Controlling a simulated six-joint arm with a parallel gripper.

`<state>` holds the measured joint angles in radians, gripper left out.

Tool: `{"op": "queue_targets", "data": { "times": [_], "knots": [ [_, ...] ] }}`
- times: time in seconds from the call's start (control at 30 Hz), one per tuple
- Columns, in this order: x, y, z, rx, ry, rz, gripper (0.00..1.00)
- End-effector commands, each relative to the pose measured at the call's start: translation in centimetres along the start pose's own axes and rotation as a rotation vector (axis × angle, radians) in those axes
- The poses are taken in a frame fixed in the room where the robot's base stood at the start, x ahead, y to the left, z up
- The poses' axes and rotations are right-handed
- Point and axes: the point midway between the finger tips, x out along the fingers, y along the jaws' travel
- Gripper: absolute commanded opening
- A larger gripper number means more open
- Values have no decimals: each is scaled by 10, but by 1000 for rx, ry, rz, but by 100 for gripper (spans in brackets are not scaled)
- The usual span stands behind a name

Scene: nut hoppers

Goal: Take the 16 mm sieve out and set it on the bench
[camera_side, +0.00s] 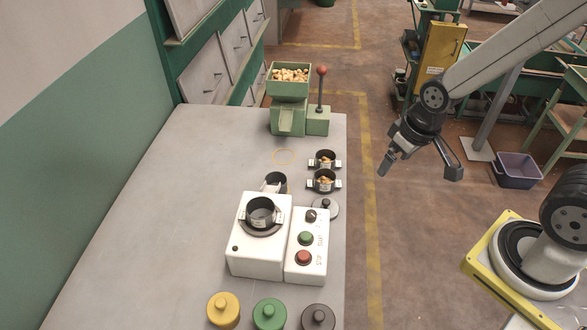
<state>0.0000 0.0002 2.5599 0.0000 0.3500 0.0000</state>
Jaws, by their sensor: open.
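A dark round sieve-like cup (262,211) with pale side tabs sits on top of the white machine (256,258). A similar dark cup (276,181) stands just behind the machine, partly hidden by it. Two more dark cups with pale tabs, a far one (325,164) and a near one (324,186), stand near the bench's right edge with brownish pieces in them. The labels are too small to read, so I cannot tell which is the 16 mm sieve. My gripper (419,170) is open and empty, in the air right of the bench (170,230).
A green hopper (288,92) full of nuts stands at the back beside a red-knobbed lever (320,85). A control box (307,250) adjoins the machine. Yellow (223,312), green (269,315) and dark (318,318) knobbed lids line the front. The bench's left side is clear.

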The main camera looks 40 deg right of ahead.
Motion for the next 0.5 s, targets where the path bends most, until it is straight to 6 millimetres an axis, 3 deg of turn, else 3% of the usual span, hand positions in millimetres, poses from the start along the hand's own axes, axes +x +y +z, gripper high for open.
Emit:
{"op": "queue_targets", "data": {
  "times": [0.5],
  "knots": [
    [6,-5,2,74,-48,-24,100]
  ]
}}
